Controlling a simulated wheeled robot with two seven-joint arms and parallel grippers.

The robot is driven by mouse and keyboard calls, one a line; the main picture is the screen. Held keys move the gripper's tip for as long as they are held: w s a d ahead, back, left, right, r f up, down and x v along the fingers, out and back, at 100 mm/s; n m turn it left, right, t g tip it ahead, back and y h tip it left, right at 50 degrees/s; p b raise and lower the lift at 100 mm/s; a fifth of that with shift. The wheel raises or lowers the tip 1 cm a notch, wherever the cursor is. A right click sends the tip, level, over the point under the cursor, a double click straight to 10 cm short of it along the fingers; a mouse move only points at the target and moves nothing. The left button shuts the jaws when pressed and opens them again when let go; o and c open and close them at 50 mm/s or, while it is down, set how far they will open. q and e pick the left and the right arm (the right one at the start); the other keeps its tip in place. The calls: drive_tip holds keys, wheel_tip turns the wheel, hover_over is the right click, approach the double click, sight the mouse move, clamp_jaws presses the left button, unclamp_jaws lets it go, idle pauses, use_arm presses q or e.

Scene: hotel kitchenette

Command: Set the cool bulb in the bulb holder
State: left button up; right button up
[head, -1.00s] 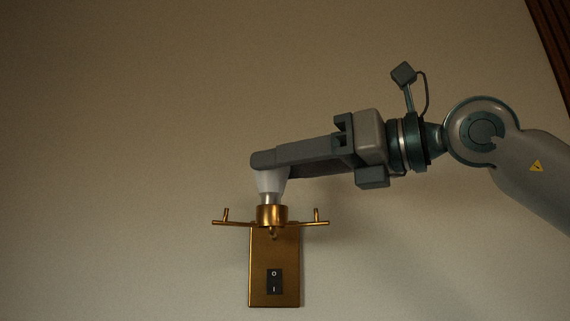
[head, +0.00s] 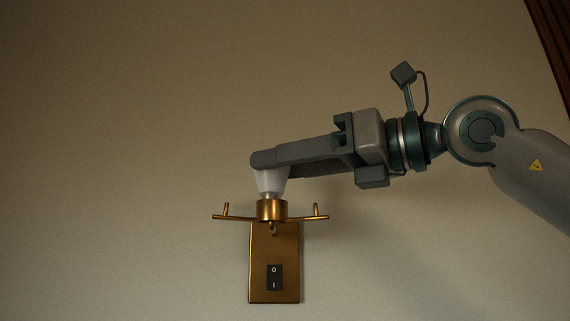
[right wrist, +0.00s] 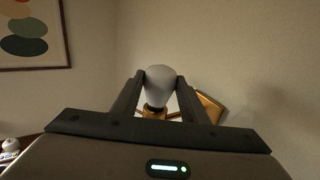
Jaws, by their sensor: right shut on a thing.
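My right gripper (head: 270,160) reaches in from the right and is shut on the white bulb (head: 269,182). The bulb is upright, base down, with its neck at the mouth of the brass bulb holder (head: 272,212) on the wall. Only a thin strip of its base shows above the holder's cup; how deep it sits inside is hidden. In the right wrist view the bulb (right wrist: 158,82) stands between my right gripper's two fingers (right wrist: 160,80), with the brass holder (right wrist: 150,113) behind and below it. My left gripper is not in view.
The holder has thin brass side arms with short upright pegs and a brass wall plate (head: 260,250) with a black rocker switch (head: 274,277). The wall around is bare. A framed picture (right wrist: 35,35) hangs at left in the right wrist view.

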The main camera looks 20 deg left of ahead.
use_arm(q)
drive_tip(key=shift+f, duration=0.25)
use_arm(e)
drive_tip(key=shift+f, duration=0.25)
drive_tip(key=o, duration=1.1)
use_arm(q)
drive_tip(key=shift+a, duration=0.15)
